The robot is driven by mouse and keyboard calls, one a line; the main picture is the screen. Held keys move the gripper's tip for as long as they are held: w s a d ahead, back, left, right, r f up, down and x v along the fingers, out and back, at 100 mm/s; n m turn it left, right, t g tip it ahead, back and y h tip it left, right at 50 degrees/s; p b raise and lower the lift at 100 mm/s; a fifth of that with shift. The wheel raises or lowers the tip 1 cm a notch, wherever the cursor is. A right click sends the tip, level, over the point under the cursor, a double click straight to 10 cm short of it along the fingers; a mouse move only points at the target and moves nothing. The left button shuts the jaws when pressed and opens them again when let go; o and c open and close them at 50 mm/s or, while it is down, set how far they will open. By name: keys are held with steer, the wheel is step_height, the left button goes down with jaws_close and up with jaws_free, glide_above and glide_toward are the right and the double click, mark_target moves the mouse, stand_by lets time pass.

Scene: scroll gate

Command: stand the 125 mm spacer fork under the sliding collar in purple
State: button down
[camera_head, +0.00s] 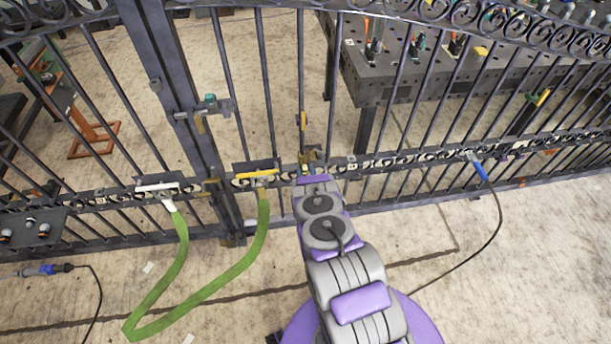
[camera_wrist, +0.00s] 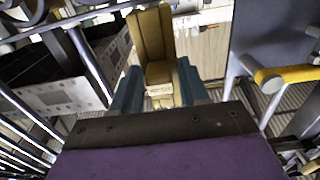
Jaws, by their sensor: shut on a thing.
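My gripper (camera_wrist: 158,92) is shut on a tan, channel-shaped piece that looks like the spacer fork (camera_wrist: 153,45). The piece stands up between the two teal fingers in the wrist view, its long part pointing away from the palm. In the head view my gripper (camera_head: 308,165) is at the gate's middle rail, mostly hidden by my arm. A yellowish part (camera_head: 303,120) shows on or in front of a bar just above it; I cannot tell whether it is the held piece. I cannot make out a purple collar in either view.
A dark iron gate (camera_head: 225,60) crosses the view. Left of my gripper, a yellow handle (camera_head: 256,173) and a white handle (camera_head: 157,187) join a green strap (camera_head: 200,296). A blue-ended cable (camera_head: 481,171) hangs at right. A metal table (camera_head: 400,75) stands behind the gate.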

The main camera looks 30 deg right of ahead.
mark_target(304, 164)
steer(key=shift+x, duration=1.35)
steer(key=shift+w+d+r, duration=0.15)
steer(key=shift+w+d, duration=0.05)
steer(key=shift+w, duration=0.3)
steer(key=shift+r, duration=0.1)
steer(key=shift+w+a, duration=0.1)
steer(key=shift+w, duration=0.05)
steer(key=c, duration=1)
jaws_free()
steer(key=shift+o, duration=1.3)
steer(key=shift+w, duration=0.1)
steer(key=shift+o, duration=1.3)
steer(key=shift+s, duration=0.25)
